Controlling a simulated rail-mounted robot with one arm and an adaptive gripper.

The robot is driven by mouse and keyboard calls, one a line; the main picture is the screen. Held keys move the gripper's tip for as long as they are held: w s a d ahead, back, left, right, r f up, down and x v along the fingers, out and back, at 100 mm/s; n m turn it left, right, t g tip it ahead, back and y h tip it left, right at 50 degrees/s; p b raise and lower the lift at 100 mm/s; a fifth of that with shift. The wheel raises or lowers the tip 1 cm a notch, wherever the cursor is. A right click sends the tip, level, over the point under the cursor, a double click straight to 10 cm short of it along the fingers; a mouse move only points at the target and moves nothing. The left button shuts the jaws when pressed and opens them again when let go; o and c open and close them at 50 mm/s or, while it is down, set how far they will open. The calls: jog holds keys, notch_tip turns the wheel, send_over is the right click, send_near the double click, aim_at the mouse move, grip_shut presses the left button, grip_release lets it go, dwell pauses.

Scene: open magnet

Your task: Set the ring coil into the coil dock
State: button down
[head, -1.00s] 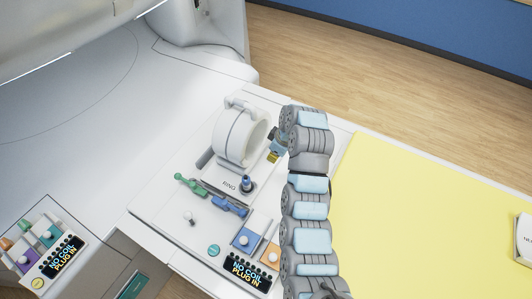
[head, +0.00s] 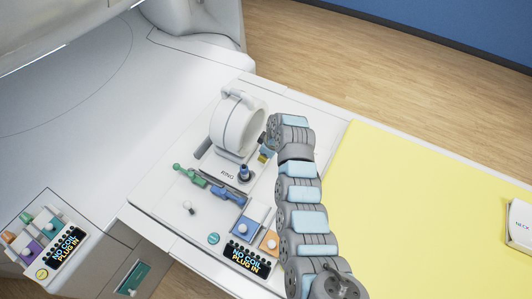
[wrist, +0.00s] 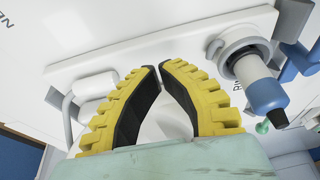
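The ring coil (head: 238,125) is a white ring standing on edge at the back of the white board, with a handle on top. Its base carries the word "RING". A blue and white plug (head: 244,173) stands upright beside that word; it also shows in the wrist view (wrist: 253,75). My gripper (head: 263,155) has yellow, ribbed fingers and is low at the ring's right side. In the wrist view its tips (wrist: 161,67) nearly meet, with no object seen between them. Which part is the coil dock I cannot tell.
A display (head: 246,258) reads "NO COIL PLUG IN", beside blue (head: 243,231) and orange (head: 270,241) blocks. A similar panel (head: 62,250) is at left. Green (head: 189,175) and blue (head: 228,196) pieces lie on the board. A yellow mat (head: 430,190) is mostly clear; a white box (head: 521,225) is on its right.

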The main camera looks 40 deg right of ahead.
aim_at(252, 158)
jog(key=shift+f, duration=0.4)
jog(key=shift+w+a, duration=0.25)
jog(key=shift+w, duration=0.35)
jog(key=shift+w+a, duration=0.2)
jog(key=shift+w, duration=0.45)
jog(key=shift+w+a, duration=0.25)
jog(key=shift+w, duration=0.35)
jog(key=shift+w, duration=0.1)
